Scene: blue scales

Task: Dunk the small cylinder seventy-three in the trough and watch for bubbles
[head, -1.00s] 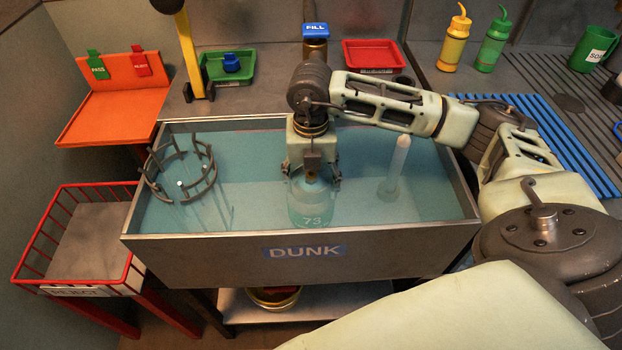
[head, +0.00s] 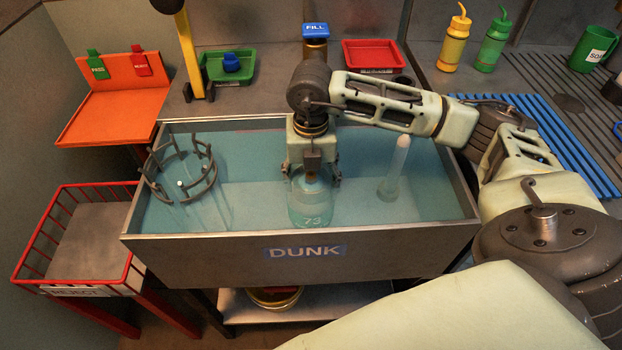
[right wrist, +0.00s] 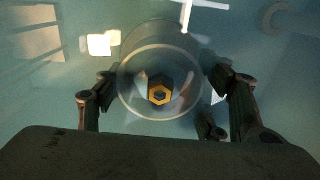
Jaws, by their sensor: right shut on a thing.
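The small cylinder 73 (head: 312,206) is a pale teal cylinder with a brass fitting at its top, held upright in the trough water. Its number faces the trough's front wall. The steel trough (head: 215,252), labelled DUNK, is filled with blue-green water. My right gripper (head: 314,180) is shut on the cylinder's upper part from above. In the right wrist view the fingers (right wrist: 163,105) flank the cylinder's round top (right wrist: 128,82), with its hexagonal brass fitting in the middle. I cannot make out bubbles. My left gripper is not in view.
A ring-shaped cage (head: 206,190) stands in the trough's left end, and a pale upright tube (head: 396,166) stands right of the cylinder. A red REJECT basket (head: 125,270) and an orange tray (head: 110,118) are at left. Green (head: 245,75) and red (head: 375,58) trays sit behind.

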